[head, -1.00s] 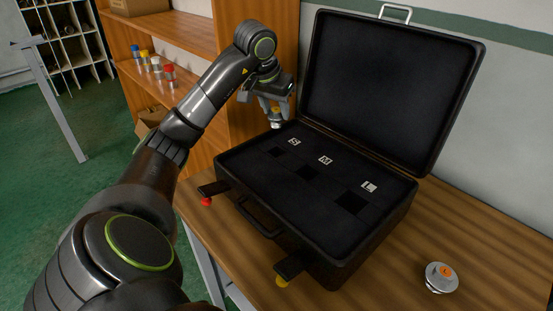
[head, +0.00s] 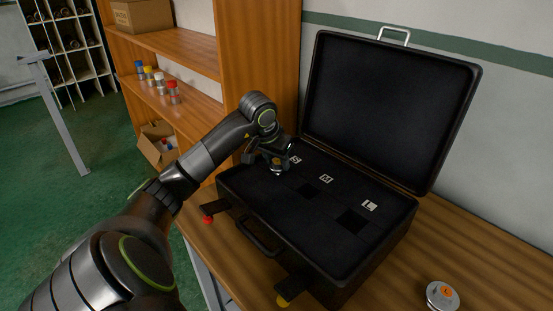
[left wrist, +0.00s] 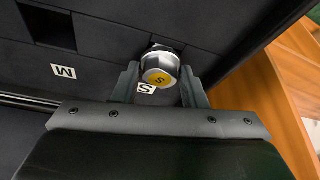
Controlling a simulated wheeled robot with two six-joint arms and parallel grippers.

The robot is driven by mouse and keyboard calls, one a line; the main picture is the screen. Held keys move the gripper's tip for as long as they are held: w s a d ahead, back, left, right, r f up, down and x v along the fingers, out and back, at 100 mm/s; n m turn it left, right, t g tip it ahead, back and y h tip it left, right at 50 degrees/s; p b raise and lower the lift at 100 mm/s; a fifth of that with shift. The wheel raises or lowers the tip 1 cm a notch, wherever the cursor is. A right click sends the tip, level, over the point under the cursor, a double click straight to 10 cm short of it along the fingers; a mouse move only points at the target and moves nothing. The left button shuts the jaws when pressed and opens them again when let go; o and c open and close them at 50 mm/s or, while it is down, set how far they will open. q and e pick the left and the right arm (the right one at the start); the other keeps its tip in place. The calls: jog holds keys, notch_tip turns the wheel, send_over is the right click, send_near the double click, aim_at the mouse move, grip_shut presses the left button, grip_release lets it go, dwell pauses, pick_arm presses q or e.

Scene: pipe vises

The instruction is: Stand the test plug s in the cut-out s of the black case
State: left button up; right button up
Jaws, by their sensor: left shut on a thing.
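Test plug s (left wrist: 160,66) is a silvery metal plug with a yellow top marked S. My left gripper (head: 276,162) is shut on it, with one finger on each side, in the left wrist view. The open black case (head: 262,205) stands on the table. Its foam has square cut-outs labelled S, M and L. The plug is over the place of cut-out s, beside the S label (left wrist: 147,88). The plug and gripper mostly hide that cut-out, and I cannot tell whether the plug's lower end is inside it. My right gripper is not in view.
Cut-outs m (head: 309,190) and l (head: 352,221) look empty. The raised lid (head: 390,105) stands behind the foam. A plug with an orange top (head: 442,295) stands on the wooden table (head: 400,280) at right. A shelf (head: 185,95) with several capped jars is at left.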

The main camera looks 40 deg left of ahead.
pick_arm(q)
jog(key=shift+f+b, duration=0.25)
jog(key=shift+b, duration=0.2)
jog(key=o, duration=1.1)
jog(key=shift+r, duration=0.1)
jog(key=shift+r+p, duration=0.2)
jog(key=shift+p, duration=0.25)
jog(key=shift+r, duration=0.25)
jog(key=b+v, duration=0.1)
jog(key=v, duration=1)
jog(key=shift+s+r, duration=0.2)
